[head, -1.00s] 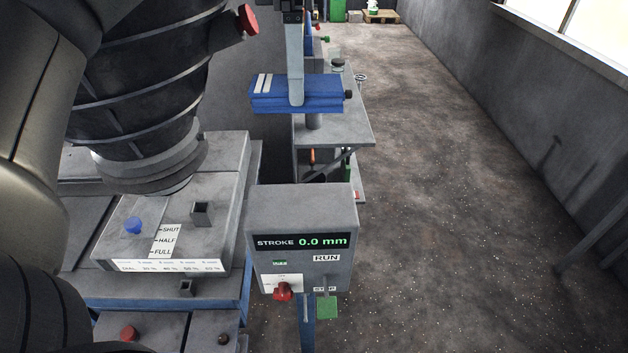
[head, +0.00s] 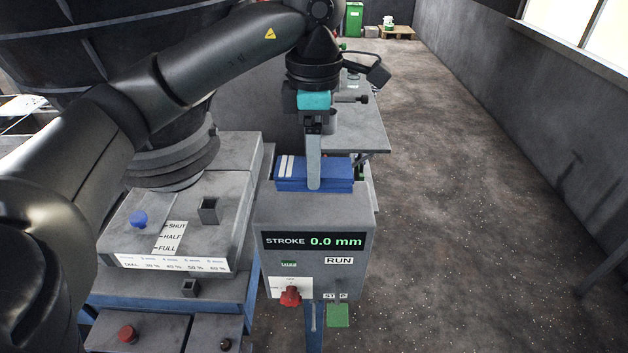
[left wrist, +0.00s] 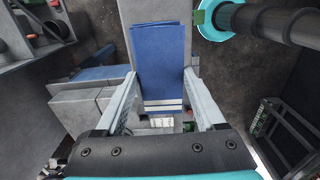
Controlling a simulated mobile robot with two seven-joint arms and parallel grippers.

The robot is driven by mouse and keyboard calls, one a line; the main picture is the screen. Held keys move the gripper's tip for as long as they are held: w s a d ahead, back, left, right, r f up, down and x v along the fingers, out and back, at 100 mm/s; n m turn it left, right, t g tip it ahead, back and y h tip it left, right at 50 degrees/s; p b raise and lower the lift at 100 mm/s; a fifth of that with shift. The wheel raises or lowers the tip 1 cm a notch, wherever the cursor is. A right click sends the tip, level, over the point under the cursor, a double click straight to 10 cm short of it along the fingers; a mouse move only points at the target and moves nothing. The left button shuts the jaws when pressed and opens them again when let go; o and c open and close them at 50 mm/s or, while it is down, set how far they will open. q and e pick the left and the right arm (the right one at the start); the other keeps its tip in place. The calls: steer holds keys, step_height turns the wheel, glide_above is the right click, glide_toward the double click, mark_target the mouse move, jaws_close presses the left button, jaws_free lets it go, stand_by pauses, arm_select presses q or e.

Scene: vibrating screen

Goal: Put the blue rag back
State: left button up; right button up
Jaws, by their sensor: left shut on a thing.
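The blue rag (head: 338,174) is a folded flat pad with two white stripes near one end. My left gripper (head: 313,178) is shut on it from above, with one finger showing across its near side. In the left wrist view the rag (left wrist: 160,58) lies between the two fingers of the left gripper (left wrist: 160,78). The rag is level, at the top of the grey control box (head: 318,216) with the stroke display. I cannot tell whether it touches the box top. My right gripper is not in view.
The grey machine (head: 150,240) with a blue knob (head: 138,219) stands left of the box. The box's front has a red knob (head: 290,296) and a green flap (head: 338,315). A grey table (head: 365,135) stands behind. The floor to the right is clear.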

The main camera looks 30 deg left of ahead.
arm_select(q)
step_height(320, 180, down, 4)
steer(key=shift+f, duration=0.1)
stand_by(0.4)
steer(key=shift+f, duration=0.15)
steer(key=o, duration=1.3)
steer(key=shift+r, duration=0.25)
step_height(320, 180, up, 12)
steer(key=shift+p, duration=1.1)
